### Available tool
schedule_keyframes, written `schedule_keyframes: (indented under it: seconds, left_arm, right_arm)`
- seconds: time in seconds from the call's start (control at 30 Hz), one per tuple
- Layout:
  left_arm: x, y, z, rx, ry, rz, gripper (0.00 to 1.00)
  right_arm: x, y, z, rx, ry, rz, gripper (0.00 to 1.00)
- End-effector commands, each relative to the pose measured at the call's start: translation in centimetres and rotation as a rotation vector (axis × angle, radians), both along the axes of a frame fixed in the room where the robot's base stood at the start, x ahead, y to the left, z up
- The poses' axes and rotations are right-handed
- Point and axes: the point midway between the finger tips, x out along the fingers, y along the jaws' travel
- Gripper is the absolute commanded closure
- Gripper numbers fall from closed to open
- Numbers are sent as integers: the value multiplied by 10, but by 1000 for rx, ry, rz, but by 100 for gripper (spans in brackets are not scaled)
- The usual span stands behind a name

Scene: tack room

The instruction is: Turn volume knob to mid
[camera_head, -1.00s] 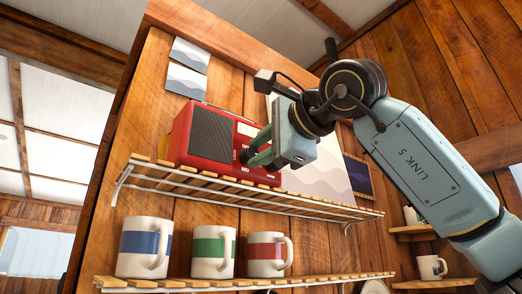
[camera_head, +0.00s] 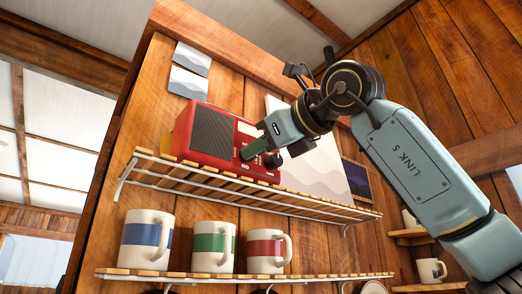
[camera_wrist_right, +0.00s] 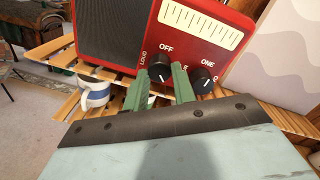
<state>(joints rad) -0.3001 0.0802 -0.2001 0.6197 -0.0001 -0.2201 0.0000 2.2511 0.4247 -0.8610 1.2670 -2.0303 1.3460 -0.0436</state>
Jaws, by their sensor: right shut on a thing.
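A red radio (camera_head: 212,132) with a dark speaker grille stands on the upper slatted shelf. In the right wrist view its front (camera_wrist_right: 190,48) shows a pale dial scale and two black knobs. The volume knob (camera_wrist_right: 160,68), near the words OFF and LOUD, sits between the green fingers of my right gripper (camera_head: 258,156), which is shut on it. The knob's white mark points downward in that view. Any mid label is not readable. The other knob (camera_wrist_right: 202,80), near the word ONE, is just right of the fingers. My left gripper is not in view.
The upper shelf (camera_head: 300,205) has a white wire frame. Below it, blue (camera_head: 146,240), green (camera_head: 212,248) and red (camera_head: 268,251) banded mugs stand on a lower shelf. Wavy-patterned pictures (camera_head: 188,82) hang on the wood wall behind the radio.

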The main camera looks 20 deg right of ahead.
Motion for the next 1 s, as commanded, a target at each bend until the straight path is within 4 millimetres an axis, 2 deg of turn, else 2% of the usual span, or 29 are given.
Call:
schedule_keyframes:
  seconds: [0.6,1.0]
  left_arm:
    - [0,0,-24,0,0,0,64]
    - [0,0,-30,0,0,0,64]
  right_arm:
    - [0,1,-3,500,185,0,97]
    - [0,1,-3,650,240,0,97]
